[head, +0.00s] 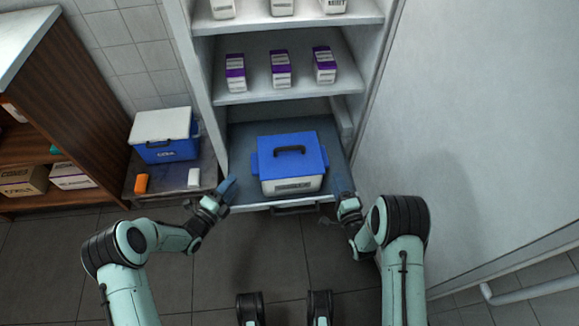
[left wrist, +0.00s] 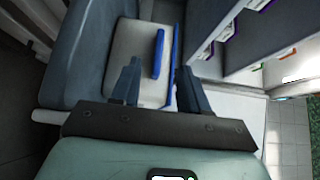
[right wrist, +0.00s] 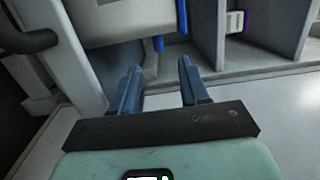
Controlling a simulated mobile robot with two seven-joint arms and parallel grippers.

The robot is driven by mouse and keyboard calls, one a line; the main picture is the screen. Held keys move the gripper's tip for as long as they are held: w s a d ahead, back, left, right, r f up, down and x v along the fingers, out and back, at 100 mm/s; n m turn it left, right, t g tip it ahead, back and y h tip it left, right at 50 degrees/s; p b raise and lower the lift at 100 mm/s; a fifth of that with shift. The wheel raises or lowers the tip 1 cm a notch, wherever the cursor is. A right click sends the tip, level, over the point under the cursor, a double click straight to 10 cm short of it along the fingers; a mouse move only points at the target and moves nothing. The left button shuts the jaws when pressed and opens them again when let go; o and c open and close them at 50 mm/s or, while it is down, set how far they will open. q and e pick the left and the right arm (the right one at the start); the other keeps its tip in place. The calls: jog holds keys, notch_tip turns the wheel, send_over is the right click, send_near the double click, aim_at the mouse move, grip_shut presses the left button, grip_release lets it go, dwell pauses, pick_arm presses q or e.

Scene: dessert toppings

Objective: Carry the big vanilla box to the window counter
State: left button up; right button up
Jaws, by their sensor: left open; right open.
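A big white box with a blue lid, a dark top handle and blue side tabs (head: 293,185) sits on the pulled-out bottom shelf of the cabinet. Its front label is too small to read. My left gripper (head: 230,186) is open, low to the left of the box and apart from it. In the left wrist view the box's white side and blue tab (left wrist: 130,52) show just beyond the open fingers (left wrist: 157,82). My right gripper (head: 344,186) is open to the right of the box; the right wrist view shows the box's side (right wrist: 125,22) ahead of the empty fingers (right wrist: 160,85).
The pulled-out shelf (head: 240,150) has a front handle. Purple-and-white cartons (head: 281,70) stand on the shelf above. Left is a low stand with a blue-and-white cooler (head: 163,142) and an orange item (head: 141,183). A white wall or door panel (head: 480,110) closes the right side.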

aim_at(327, 158)
pick_arm(q)
jog(key=x, duration=1)
jog(key=shift+w+d, duration=0.25)
pick_arm(e)
jog(key=w, duration=0.3)
jog(key=w+a, duration=0.1)
jog(key=w, duration=0.3)
jog(key=w+a, duration=0.1)
jog(key=w, duration=0.2)
jog(key=shift+w, duration=0.2)
pick_arm(q)
grip_shut()
pick_arm(e)
grip_shut()
pick_arm(q)
jog(key=shift+r, duration=0.25)
pick_arm(e)
jog(key=shift+r, duration=0.25)
